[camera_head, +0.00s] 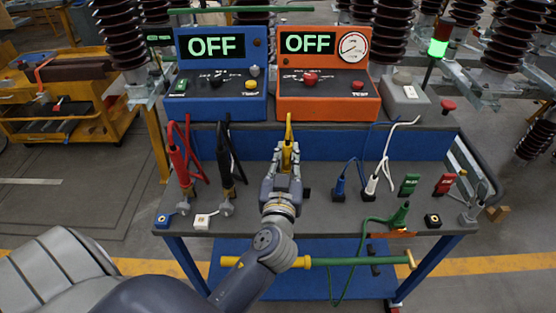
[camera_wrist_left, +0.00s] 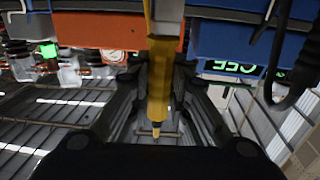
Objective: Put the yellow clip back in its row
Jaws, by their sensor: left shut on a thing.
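The yellow clip (camera_head: 288,132) stands upright in my left gripper (camera_head: 289,165), which is shut on it above the middle of the table. In the left wrist view the yellow clip (camera_wrist_left: 160,85) runs between the dark fingers of my left gripper (camera_wrist_left: 155,90), its narrow tip pointing down the picture. A red clip (camera_head: 184,160) and a black clip (camera_head: 231,155) stand to the left on the table. The gripper's fingers hide part of the yellow clip and the tabletop behind it. My right gripper is not in view.
A blue box (camera_head: 222,102) and an orange box (camera_head: 328,105), both reading OFF, stand on the raised back shelf. Blue (camera_head: 339,188) and white (camera_head: 371,185) plugs with cables stand right of the gripper. A green plug (camera_head: 400,214) is near the front edge.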

